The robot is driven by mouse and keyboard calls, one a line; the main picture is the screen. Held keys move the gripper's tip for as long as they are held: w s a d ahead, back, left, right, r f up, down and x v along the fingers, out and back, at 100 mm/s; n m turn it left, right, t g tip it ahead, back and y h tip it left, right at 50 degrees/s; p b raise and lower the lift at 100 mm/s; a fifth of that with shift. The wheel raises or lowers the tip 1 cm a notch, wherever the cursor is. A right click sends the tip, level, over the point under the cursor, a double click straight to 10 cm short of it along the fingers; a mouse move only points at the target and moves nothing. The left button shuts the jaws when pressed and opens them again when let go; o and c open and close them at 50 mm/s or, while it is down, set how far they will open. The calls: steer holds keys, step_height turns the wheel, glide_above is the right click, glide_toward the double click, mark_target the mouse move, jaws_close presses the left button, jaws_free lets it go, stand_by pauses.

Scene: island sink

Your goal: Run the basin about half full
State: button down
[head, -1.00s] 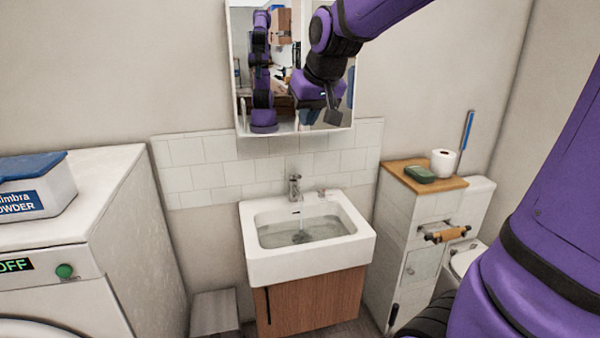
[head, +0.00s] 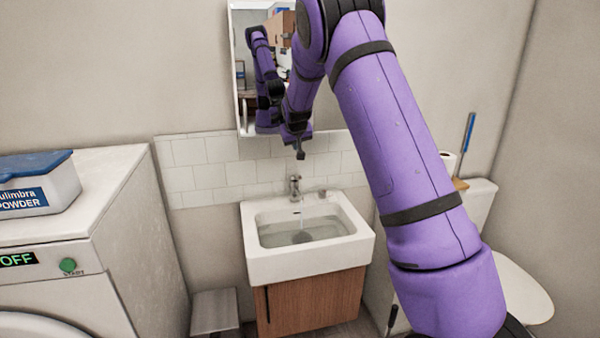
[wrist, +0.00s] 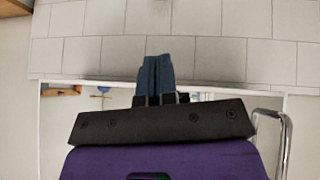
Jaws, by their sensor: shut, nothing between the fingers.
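The white basin (head: 262,263) sits on a wooden cabinet under the tiled wall. Clear water (head: 322,229) stands in it below the rim; a dark round drain shows through. The exact depth is hard to tell. The chrome tap (head: 295,188) stands at the basin's back edge, and a thin stream (head: 300,219) falls from it. My gripper (head: 300,154) is above the tap, in front of the tiles, not touching the tap. In the wrist view its fingers (wrist: 157,75) are together and empty, in front of the tiles.
A mirror cabinet (head: 243,75) hangs behind my arm. A washing machine (head: 110,205) with a powder box (head: 45,190) stands left, and a toilet (head: 520,290) right. My arm hides much of the cabinet beside the toilet. A curved chrome bar (wrist: 285,145) shows in the wrist view.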

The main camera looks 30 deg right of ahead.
steer(key=x, duration=0.3)
glide_above(298, 175)
steer(key=a, duration=0.1)
step_height(298, 175, down, 7)
steer(key=f, duration=0.2)
steer(key=s+f, duration=0.1)
steer(key=f, duration=0.1)
steer(key=shift+s+d, duration=0.15)
steer(key=shift+s, duration=0.05)
steer(key=shift+s+a+f, duration=0.1)
steer(key=shift+s+f, duration=0.3)
steer(key=shift+f, duration=0.3)
steer(key=shift+s+a+f, duration=0.1)
steer(key=shift+s+f, duration=0.3)
steer(key=shift+f, duration=0.25)
steer(key=shift+r, duration=0.15)
